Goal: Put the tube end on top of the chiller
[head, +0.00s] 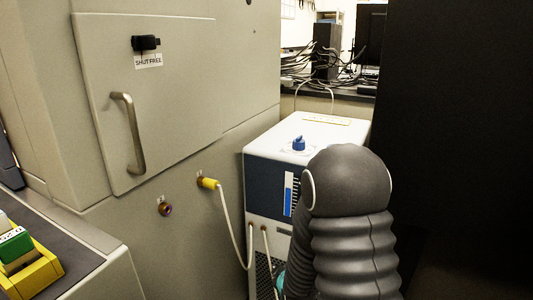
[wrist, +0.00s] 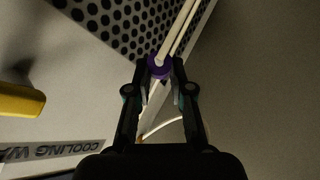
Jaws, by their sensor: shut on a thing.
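The chiller (head: 268,182) is a white box with a dark blue front, standing beside the large beige cabinet in the head view. Its white top (head: 336,132) carries a blue cap (head: 299,143) and a label. In the wrist view, my gripper (wrist: 160,70) is shut on a purple tube end (wrist: 159,62). Pale tubing runs up from it, in front of a perforated panel (wrist: 120,22). In the head view my arm covers the chiller's right front, and the gripper and purple end are hidden.
A yellow connector (head: 208,183) with a white hose sits at a port on the cabinet (head: 190,80); another port (head: 165,209) is bare. A door handle (head: 128,133) sticks out above. A dark panel (head: 450,130) stands at right. A yellow tray (head: 35,278) is at lower left.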

